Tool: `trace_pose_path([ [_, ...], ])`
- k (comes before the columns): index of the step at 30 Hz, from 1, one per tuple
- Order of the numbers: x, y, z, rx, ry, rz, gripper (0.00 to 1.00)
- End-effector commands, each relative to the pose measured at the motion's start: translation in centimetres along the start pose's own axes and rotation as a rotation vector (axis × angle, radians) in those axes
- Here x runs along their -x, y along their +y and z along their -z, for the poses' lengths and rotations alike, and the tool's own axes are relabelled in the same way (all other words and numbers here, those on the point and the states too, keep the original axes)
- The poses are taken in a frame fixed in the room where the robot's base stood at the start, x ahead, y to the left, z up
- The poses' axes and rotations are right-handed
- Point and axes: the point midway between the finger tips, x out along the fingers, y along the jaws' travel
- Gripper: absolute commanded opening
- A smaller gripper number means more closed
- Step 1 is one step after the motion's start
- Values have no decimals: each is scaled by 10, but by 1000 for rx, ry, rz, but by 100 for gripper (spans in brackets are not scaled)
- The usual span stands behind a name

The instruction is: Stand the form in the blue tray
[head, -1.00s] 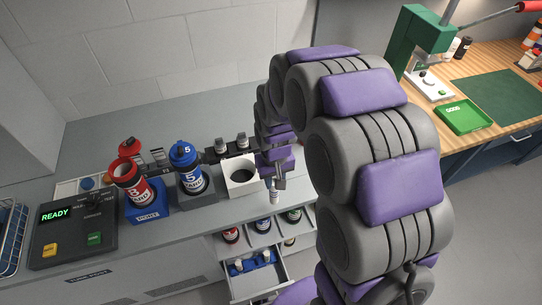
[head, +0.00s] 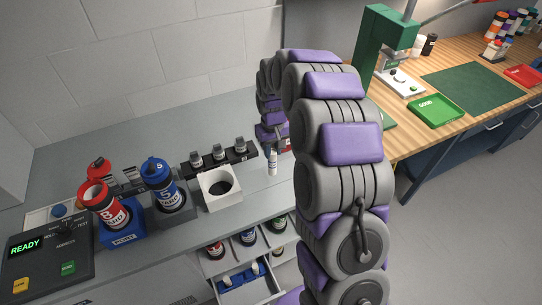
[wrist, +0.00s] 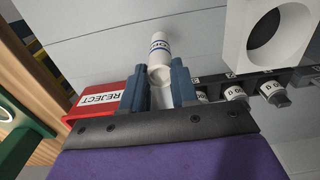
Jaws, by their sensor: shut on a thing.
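My gripper (wrist: 161,86) is shut on a small white cylinder with a dark blue band and lettering, which I take to be the form (wrist: 160,48). One dark blue finger is on each side of its lower part in the wrist view. The form also shows in the head view (head: 272,163), upright beside the dark rack's right end. Whether it touches the bench cannot be told. The blue tray (head: 243,278) lies in the open drawer under the bench front, with small white pieces in it.
A dark rack (head: 228,160) holds several grey-topped pieces. A white block with a round hole (head: 208,201) stands before it. A red REJECT tray (wrist: 100,98) is beside my gripper. Red (head: 104,207) and blue (head: 158,176) canisters stand left. A green press (head: 385,45) is at right.

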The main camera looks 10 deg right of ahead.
Motion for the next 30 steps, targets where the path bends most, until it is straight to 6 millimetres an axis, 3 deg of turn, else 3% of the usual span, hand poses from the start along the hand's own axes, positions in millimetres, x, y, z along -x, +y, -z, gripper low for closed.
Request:
trace_pose_path([
  [2,0,3,4,-1,1,-1,0],
  [9,-35,-5,4,2,-6,-8,0],
  [19,-36,-2,4,0,-2,-5,0],
  [20,-36,-1,4,0,-2,-4,31],
  [27,-36,-1,4,0,-1,-3,54],
  [30,-36,-3,4,1,-1,-6,54],
])
